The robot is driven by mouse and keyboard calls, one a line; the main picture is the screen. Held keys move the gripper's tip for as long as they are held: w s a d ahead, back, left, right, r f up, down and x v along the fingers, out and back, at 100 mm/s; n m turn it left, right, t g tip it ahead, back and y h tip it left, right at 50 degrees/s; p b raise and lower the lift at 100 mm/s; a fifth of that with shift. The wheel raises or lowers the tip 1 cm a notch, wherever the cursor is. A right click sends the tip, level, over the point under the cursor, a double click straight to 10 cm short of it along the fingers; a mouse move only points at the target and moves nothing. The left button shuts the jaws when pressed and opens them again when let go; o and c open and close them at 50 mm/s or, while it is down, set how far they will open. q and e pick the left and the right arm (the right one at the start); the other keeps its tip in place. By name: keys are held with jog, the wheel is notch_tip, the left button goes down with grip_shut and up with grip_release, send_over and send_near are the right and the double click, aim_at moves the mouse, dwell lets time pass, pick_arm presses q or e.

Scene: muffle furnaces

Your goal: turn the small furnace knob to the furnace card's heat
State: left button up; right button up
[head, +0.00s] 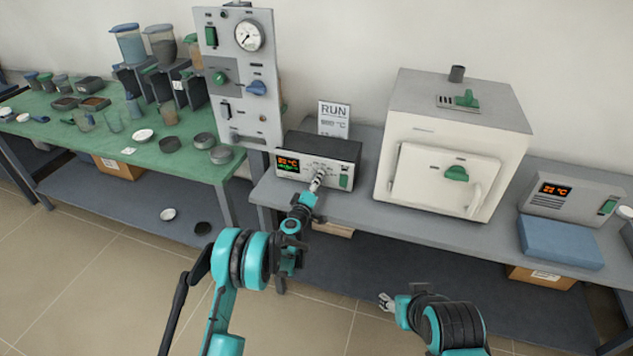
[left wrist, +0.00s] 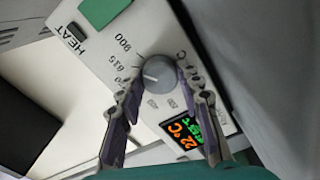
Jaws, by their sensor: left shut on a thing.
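The small furnace controller (head: 318,161) is a dark-topped box with a light front, an orange and green display and a green switch. Its round grey knob (left wrist: 157,70) shows in the left wrist view, in a printed scale with marks such as 900. The display (left wrist: 187,133) reads about 22 °C in orange. My left gripper (head: 318,180) is shut on the knob, with one finger on each side; it hides the knob in the head view. The RUN card (head: 333,118) stands behind the controller; its °C number is too blurred to read. My right gripper (head: 386,301) hangs low, away from the bench.
A tall grey gauge panel (head: 240,75) stands left of the controller. A white furnace (head: 440,165) stands to the right, then another controller (head: 571,190) and a blue block (head: 560,242). A green table (head: 190,170) with several cups and dishes is at left.

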pick_arm(q)
jog(key=shift+m, duration=1.9)
jog(key=o, duration=1.2)
jog(key=shift+f, duration=0.1)
jog(key=shift+c, duration=0.2)
jog(key=v, duration=1.2)
